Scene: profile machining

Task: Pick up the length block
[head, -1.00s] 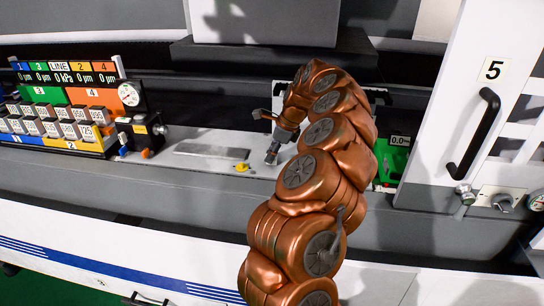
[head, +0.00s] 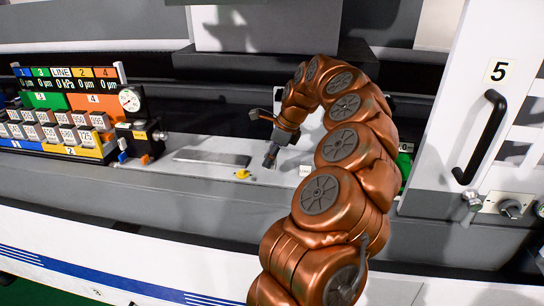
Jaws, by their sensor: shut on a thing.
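My gripper (head: 270,160) points down over the white shelf, just right of a small yellow piece. Its fingers are small and dark here. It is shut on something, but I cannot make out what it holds. Several grey numbered blocks (head: 62,128) stand in rows in a coloured rack (head: 88,151) at the left, well away from my gripper. I cannot tell which thing is the length block. A small white label or block (head: 305,170) sits on the shelf right of my gripper, beside my arm.
A flat grey metal plate (head: 212,158) and the yellow piece (head: 242,174) lie on the shelf (head: 180,175). A round gauge (head: 130,100) tops the rack's right end. My arm hides part of a green thing (head: 404,163).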

